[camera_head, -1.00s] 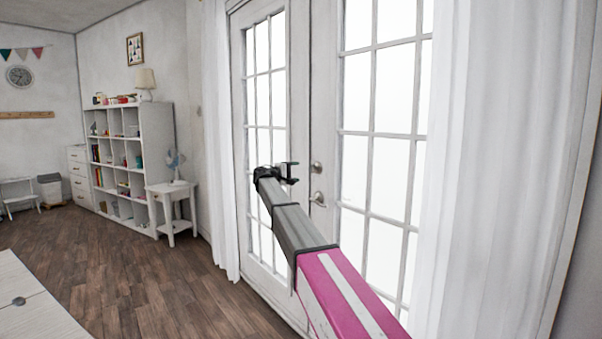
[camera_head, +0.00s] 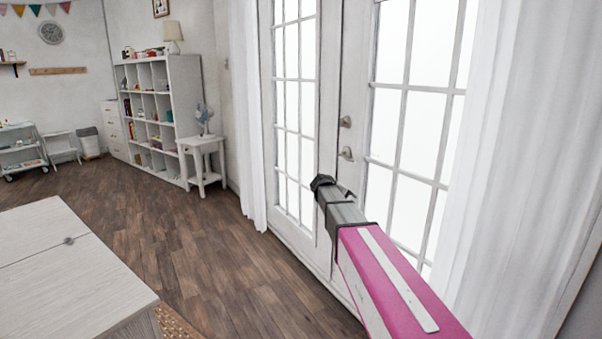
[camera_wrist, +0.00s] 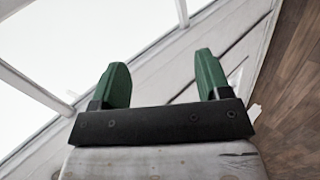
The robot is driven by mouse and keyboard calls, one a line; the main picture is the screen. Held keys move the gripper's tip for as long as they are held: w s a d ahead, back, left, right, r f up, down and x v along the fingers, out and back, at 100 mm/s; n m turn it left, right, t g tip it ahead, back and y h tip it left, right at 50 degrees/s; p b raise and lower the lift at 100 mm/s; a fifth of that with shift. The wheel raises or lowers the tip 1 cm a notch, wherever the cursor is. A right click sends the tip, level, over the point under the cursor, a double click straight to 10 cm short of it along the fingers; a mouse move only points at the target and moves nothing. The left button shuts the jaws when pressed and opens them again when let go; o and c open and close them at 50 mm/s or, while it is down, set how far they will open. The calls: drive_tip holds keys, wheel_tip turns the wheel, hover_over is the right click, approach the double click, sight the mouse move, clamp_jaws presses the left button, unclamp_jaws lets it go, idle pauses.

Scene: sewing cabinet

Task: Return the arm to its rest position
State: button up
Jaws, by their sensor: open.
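My gripper (camera_wrist: 163,82) shows in the wrist view with its two green fingers spread wide apart and nothing between them. Behind the fingers there is door frame and glass, and wood floor at the right. In the head view my arm (camera_head: 395,285), pink with a pale stripe and a grey forearm, reaches from the lower right toward the glazed double doors (camera_head: 330,120). Its dark end lies in front of the doors, below the handles. The fingers are mostly hidden there. I cannot tell how far the arm is from the doors.
A white table (camera_head: 75,275) stands at the lower left. A white side table (camera_head: 203,145) with a fan (camera_head: 204,115) and a cube shelf (camera_head: 160,105) stand at the back. White curtains (camera_head: 505,170) hang beside the doors. The wood floor (camera_head: 180,225) between is clear.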

drive_tip(key=s+f+m+g+y, duration=0.1)
drive_tip(key=s+f+y, duration=0.2)
drive_tip(key=s+f, duration=0.3)
drive_tip(key=s+f+m+g+y, duration=0.2)
drive_tip(key=s+f, duration=0.5)
drive_tip(key=s, duration=0.9)
drive_tip(key=s+f+m+g+y, duration=0.1)
drive_tip(key=s+f+y, duration=0.3)
drive_tip(key=s, duration=0.7)
wheel_tip(320, 180, down, 2)
drive_tip(key=shift+s+a+f+m+g, duration=0.2)
drive_tip(key=shift+s+a+m+g, duration=0.1)
drive_tip(key=shift+g, duration=0.2)
